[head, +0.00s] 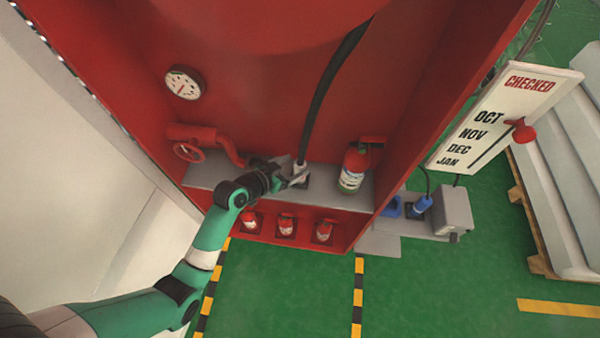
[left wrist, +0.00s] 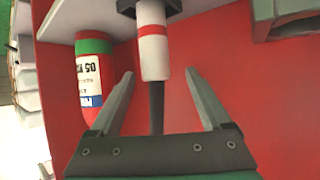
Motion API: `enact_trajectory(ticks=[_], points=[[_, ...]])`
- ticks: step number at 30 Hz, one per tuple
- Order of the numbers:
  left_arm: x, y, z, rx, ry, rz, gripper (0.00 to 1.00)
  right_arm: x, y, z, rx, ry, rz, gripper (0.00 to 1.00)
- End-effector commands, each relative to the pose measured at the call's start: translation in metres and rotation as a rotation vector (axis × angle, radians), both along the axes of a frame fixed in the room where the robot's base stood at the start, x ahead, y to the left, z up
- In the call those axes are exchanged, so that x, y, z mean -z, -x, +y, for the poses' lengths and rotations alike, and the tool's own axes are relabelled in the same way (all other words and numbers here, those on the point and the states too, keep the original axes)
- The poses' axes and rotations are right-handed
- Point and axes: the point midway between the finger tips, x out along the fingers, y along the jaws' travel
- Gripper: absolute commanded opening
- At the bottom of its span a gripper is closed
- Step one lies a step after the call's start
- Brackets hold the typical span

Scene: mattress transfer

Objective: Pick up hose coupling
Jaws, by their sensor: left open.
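The hose coupling (head: 300,168) is a small white piece at the lower end of a black hose (head: 327,85), standing on the grey shelf of the red cabinet. My left gripper (head: 297,180) is right at it in the head view, reaching in from the left. In the left wrist view the white coupling (left wrist: 153,45) has a red band and sits in a dark holder. My left gripper (left wrist: 160,84) is open there, its fingers on either side of the hose (left wrist: 157,108) and the coupling's near end. I cannot tell whether they touch. My right gripper is not in view.
A red extinguisher (head: 353,168) stands on the shelf (head: 335,185) right of the coupling. A red valve pipe (head: 225,148) is at left, below a gauge (head: 184,83). Smaller extinguishers (head: 286,223) sit in the lower row. A CHECKED board (head: 505,115) is at right.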

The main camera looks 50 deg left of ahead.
Motion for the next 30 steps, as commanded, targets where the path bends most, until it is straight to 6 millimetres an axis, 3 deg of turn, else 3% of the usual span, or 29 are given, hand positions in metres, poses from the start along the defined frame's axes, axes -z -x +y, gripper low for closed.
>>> enact_trajectory(ticks=[8,16,24,30], points=[[0.009,-0.014,-0.001,0.001,0.0,-0.001,0.81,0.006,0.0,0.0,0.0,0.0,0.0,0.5],[0.033,-0.05,-0.002,0.0,0.0,-0.002,0.81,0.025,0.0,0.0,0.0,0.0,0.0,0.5],[0.033,-0.054,-0.002,0.0,0.0,-0.001,0.81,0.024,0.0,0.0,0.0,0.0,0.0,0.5],[0.033,-0.053,-0.002,0.0,0.0,-0.001,0.46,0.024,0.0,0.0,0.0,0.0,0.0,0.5]])
